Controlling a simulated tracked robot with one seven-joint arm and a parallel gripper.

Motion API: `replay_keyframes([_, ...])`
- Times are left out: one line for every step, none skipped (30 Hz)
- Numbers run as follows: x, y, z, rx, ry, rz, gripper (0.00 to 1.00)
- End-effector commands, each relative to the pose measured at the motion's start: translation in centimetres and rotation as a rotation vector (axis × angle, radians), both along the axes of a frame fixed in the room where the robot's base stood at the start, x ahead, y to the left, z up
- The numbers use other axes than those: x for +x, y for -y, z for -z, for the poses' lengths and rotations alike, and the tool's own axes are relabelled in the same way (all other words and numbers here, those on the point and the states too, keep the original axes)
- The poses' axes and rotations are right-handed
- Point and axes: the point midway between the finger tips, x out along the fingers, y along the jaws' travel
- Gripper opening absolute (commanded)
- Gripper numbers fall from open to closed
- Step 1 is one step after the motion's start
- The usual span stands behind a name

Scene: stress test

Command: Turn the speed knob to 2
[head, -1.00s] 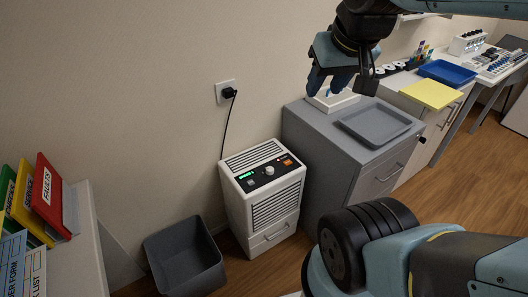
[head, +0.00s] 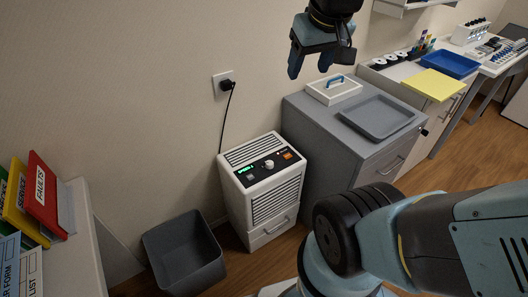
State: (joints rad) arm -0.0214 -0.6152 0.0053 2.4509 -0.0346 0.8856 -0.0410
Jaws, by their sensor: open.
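The speed knob (head: 269,164) is a small pale round knob on the dark top panel of a white floor unit (head: 234,205). A green display (head: 244,170) is to its left and an orange switch (head: 287,155) to its right on the same panel. The knob's pointer and any numbers are too small to read. My gripper (head: 310,68) is open and empty, fingers pointing down, high above and to the right of the knob, well apart from it.
A grey bin (head: 185,252) stands at the unit's left. A black cord runs up to a wall socket (head: 223,84).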

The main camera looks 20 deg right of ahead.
Motion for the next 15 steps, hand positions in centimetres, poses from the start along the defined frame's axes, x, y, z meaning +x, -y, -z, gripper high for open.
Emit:
replay_keyframes([1.3, 0.0, 0.5, -0.014, -0.027, -0.021, 0.61])
replay_keyframes([2.0, 0.0, 0.7, -0.023, -0.039, -0.034, 0.61])
replay_keyframes([2.9, 0.0, 1.0, -0.036, -0.055, -0.053, 0.61])
replay_keyframes([3.5, 0.0, 1.3, -0.046, -0.068, -0.066, 0.61])
replay_keyframes([4.2, -0.1, 1.6, -0.055, -0.081, -0.079, 0.61])
replay_keyframes([5.1, -0.1, 1.9, -0.067, -0.097, -0.097, 0.61])
replay_keyframes([5.8, -0.1, 2.3, -0.076, -0.11, -0.112, 0.61])
replay_keyframes([6.4, -0.1, 2.6, -0.085, -0.123, -0.125, 0.61])
replay_keyframes([7.3, -0.2, 3.1, -0.097, -0.139, -0.143, 0.61])
replay_keyframes([8.0, -0.3, 3.5, -0.105, -0.151, -0.158, 0.61])
replay_keyframes([8.7, -0.3, 3.9, -0.114, -0.164, -0.172, 0.61])
replay_keyframes([9.5, -0.4, 4.5, -0.126, -0.18, -0.192, 0.61])
replay_keyframes([10.2, -0.4, 4.9, -0.135, -0.192, -0.206, 0.61])
replay_keyframes([10.9, -0.5, 5.4, -0.143, -0.205, -0.221, 0.61])
replay_keyframes([11.7, -0.6, 6.1, -0.153, -0.223, -0.239, 0.61])
